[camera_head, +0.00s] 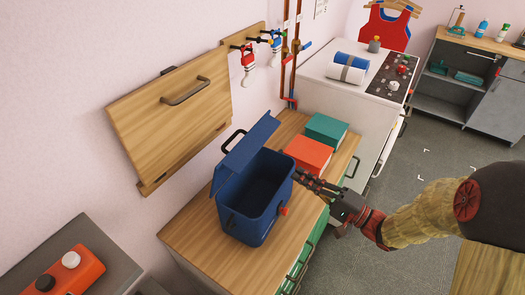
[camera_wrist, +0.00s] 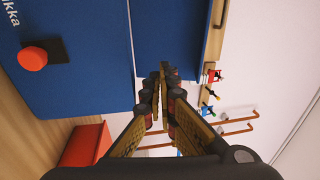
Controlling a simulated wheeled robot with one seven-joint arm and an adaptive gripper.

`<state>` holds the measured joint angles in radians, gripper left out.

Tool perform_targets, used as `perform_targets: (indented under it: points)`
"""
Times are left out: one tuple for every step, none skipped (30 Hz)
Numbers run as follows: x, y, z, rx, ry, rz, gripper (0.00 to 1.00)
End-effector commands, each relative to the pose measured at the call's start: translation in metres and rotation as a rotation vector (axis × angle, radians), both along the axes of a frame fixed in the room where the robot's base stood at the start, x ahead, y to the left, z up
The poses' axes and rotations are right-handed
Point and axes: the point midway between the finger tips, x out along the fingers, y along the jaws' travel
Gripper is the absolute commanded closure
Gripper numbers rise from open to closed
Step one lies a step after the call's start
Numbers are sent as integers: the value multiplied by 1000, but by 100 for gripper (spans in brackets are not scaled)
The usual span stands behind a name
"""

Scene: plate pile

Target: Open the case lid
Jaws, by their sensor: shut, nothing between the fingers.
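The blue case (camera_head: 250,225) stands on the wooden counter, and its dark inside shows. Its lid (camera_head: 245,155) is raised and tilted up at the back left, with a dark handle on its outer side. A red knob (camera_head: 284,211) is on the case's side; it also shows in the wrist view (camera_wrist: 32,58). My gripper (camera_head: 298,177) is at the case's right rim, with its fingertips pointing left. In the wrist view the fingers (camera_wrist: 163,72) are closed together, with nothing between them, in front of blue surfaces. Whether they touch the case I cannot tell.
A red box (camera_head: 308,153) and a green box (camera_head: 327,130) stand behind the case on the counter (camera_head: 190,235). A wooden wall cabinet (camera_head: 170,110) with a handle hangs behind the lid. Bare counter lies in front of the case.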

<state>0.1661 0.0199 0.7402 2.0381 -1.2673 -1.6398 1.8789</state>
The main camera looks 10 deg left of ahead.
Motion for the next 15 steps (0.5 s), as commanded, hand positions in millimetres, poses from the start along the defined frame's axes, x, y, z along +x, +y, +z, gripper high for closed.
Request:
perform_targets:
  points:
    - [-12,3,11,38,-12,48,100]
    - [-18,4,16,59,-18,71,100]
    - [-24,4,22,83,-24,92,100]
    - [-26,4,26,97,-27,100,100]
    - [-27,4,30,110,-30,105,100]
    - [-28,4,33,121,-31,110,100]
    - [-28,5,34,128,-32,113,100]
    - [-28,6,35,132,-30,115,100]
    - [-27,9,36,131,-28,115,100]
    - [-26,12,36,130,-27,115,100]
    - [-25,15,37,129,-28,115,100]
    - [-24,19,38,128,-29,115,100]
    - [-23,24,39,129,-28,115,100]
    - [-22,28,40,129,-28,116,100]
    - [-19,35,42,129,-28,116,100]
